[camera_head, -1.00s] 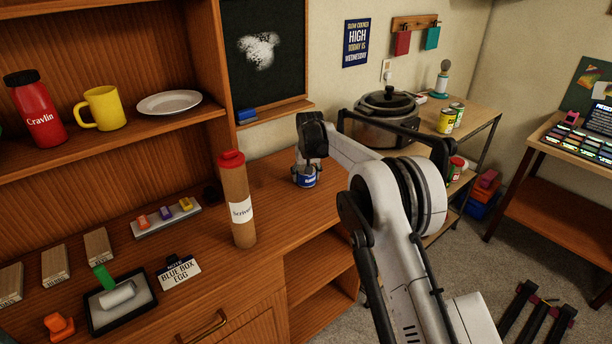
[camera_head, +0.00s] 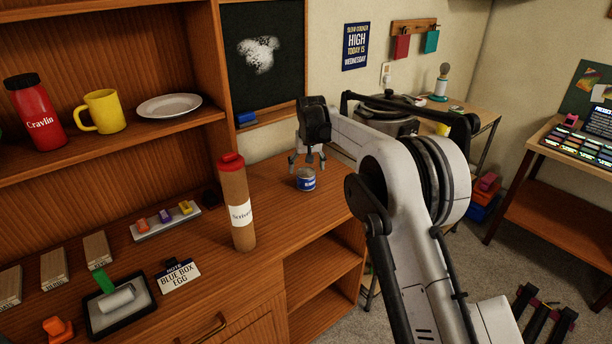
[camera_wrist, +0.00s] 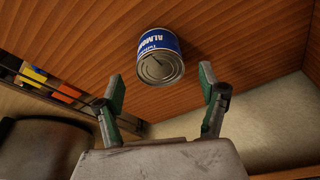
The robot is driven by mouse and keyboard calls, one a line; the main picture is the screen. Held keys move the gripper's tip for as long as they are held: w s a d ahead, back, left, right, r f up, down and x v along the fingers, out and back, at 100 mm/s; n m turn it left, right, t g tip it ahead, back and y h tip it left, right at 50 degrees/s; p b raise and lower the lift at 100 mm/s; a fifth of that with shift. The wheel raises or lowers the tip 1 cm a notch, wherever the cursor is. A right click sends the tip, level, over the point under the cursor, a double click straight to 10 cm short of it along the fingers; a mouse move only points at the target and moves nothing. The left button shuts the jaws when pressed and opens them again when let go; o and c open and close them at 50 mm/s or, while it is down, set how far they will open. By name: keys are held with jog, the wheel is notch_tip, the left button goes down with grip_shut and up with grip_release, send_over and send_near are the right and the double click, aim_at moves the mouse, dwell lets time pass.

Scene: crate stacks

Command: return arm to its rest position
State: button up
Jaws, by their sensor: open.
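My gripper (camera_head: 307,162) is open and empty, pointing down above the wooden counter. In the wrist view its two green-padded fingers (camera_wrist: 163,96) are spread apart with nothing between them. A small blue-labelled can (camera_head: 306,180) stands upright on the counter just below the fingertips, apart from them. In the wrist view the can (camera_wrist: 158,55) shows its metal lid and part of a label reading "ALMO". My white arm reaches across the right middle of the head view and hides part of the slow cooker (camera_head: 388,122).
A tall brown bottle with a red cap (camera_head: 238,205) stands on the counter left of the can. A shelf holds a red bottle (camera_head: 36,115), a yellow mug (camera_head: 103,111) and a plate (camera_head: 168,106). A side table (camera_head: 478,118) stands behind my arm.

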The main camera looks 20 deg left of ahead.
jog(key=v, duration=0.5)
jog(key=shift+r, duration=0.1)
jog(key=shift+d+r, duration=0.2)
jog(key=shift+r, duration=0.05)
jog(key=s+d+r+m, duration=0.1)
jog(key=s+d+r, duration=0.3)
jog(key=d+r, duration=0.95)
jog(key=s+d+r+m+t, duration=0.1)
jog(key=s+d+r, duration=0.2)
jog(key=s+d, duration=0.45)
jog(key=s+d+r+m+t, duration=0.1)
jog(key=s+d+r, duration=0.25)
jog(key=d, duration=0.65)
jog(key=s+d+f+m+t, duration=0.1)
jog(key=s+d+f+m, duration=0.1)
jog(key=s+d, duration=1.2)
jog(key=s+d+f, duration=0.2)
jog(key=s+f, duration=0.2)
jog(key=s, duration=0.4)
jog(key=s+d+f+m+t+h, duration=0.1)
jog(key=s+d+f, duration=0.2)
jog(key=s, duration=0.5)
jog(key=shift+s+f+h, duration=0.2)
jog(key=shift+f+h, duration=0.1)
jog(key=shift+f, duration=0.45)
